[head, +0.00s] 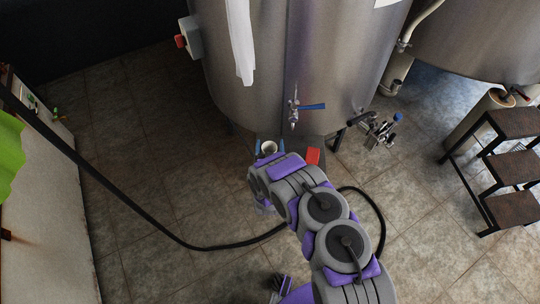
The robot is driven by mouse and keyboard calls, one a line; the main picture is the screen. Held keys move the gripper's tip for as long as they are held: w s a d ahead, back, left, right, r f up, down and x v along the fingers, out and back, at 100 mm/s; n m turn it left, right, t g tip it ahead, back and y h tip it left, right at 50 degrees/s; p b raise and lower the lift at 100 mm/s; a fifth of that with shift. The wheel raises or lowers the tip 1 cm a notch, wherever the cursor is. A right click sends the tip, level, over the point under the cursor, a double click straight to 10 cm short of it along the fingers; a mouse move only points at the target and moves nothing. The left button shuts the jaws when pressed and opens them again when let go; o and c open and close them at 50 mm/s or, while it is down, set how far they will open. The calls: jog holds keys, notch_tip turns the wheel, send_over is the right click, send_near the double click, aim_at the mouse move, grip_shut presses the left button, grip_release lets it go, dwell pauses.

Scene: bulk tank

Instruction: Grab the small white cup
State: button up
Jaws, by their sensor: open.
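The small white cup (268,146) shows just past the end of my arm, below the tap of the big steel tank. Its round rim and dark inside face up, and it looks upright. My gripper (269,149) is open, with a blue fingertip visible on each side of the cup. The cup appears between the fingers, but I cannot tell whether they touch it. My wrist hides its lower part and most of what it stands on.
A steel tank (330,60) with a blue-handled tap (308,107) rises close behind the cup. A red block (313,155) lies right of my wrist. A black hose (150,222) crosses the floor. Steps (510,165) stand at right, a white cabinet (50,200) at left.

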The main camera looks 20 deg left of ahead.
jog(key=shift+a+f, duration=0.15)
jog(key=shift+a, duration=0.35)
jog(key=shift+d+r, duration=0.2)
jog(key=shift+d, duration=0.45)
jog(key=c, duration=0.7)
jog(key=shift+a, duration=0.2)
jog(key=shift+c, duration=1.4)
jog(key=shift+a+f, duration=0.1)
jog(key=shift+a, duration=0.1)
jog(key=shift+c, duration=0.3)
jog(key=shift+s, duration=0.1)
